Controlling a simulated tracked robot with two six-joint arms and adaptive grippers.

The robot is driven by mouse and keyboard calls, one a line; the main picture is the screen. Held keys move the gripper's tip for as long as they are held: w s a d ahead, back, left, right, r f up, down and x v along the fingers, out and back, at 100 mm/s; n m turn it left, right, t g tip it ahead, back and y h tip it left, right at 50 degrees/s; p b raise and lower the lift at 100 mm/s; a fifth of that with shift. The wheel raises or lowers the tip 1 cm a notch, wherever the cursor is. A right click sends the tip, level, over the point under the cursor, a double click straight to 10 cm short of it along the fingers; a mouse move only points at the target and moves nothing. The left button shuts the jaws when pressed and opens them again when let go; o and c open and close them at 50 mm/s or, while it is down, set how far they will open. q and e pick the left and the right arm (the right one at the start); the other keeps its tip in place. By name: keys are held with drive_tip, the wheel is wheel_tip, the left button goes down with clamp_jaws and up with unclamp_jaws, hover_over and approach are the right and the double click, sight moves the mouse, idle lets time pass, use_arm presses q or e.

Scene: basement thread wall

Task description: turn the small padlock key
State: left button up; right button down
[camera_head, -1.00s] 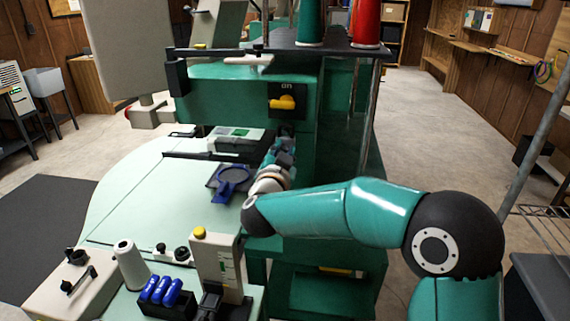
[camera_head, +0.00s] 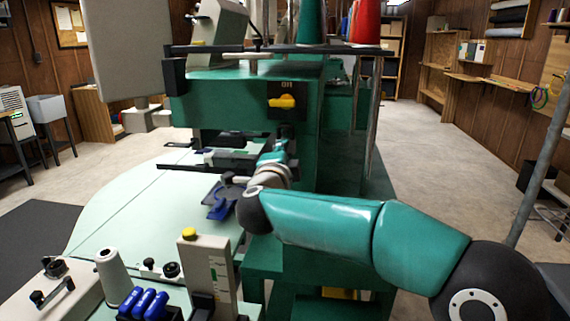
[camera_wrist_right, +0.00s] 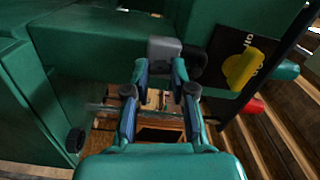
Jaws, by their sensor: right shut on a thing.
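My right gripper (camera_wrist_right: 165,75) shows close up in the right wrist view. Its two fingers are closed in on a small grey block (camera_wrist_right: 165,48) at the green machine's face. A black curved part (camera_wrist_right: 192,64) sits just right of the block. I cannot make out a key, and cannot tell whether the block is the padlock. In the head view my right gripper (camera_head: 279,153) is small and partly hidden by its own wrist, at the machine front below the yellow switch. My left gripper is in neither view.
The yellow rotary switch (camera_head: 282,102) sits on a black plate above my gripper; it also shows in the wrist view (camera_wrist_right: 240,68). A blue holder (camera_head: 220,207) lies on the pale worktop (camera_head: 150,205). A black-edged shelf with thread cones (camera_head: 366,22) overhangs. The floor at right is open.

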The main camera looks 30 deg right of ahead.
drive_tip(key=shift+f+m+b, duration=0.3)
drive_tip(key=shift+m+b, duration=0.1)
drive_tip(key=shift+m, duration=0.3)
drive_tip(key=c, duration=1.3)
unclamp_jaws()
drive_tip(key=o, duration=0.3)
drive_tip(key=shift+r, duration=0.2)
drive_tip(key=shift+o, duration=0.2)
drive_tip(key=shift+s, duration=0.15)
drive_tip(key=v, duration=0.7)
drive_tip(key=shift+s+a, duration=0.25)
drive_tip(key=shift+s, duration=0.05)
drive_tip(key=shift+f, duration=0.1)
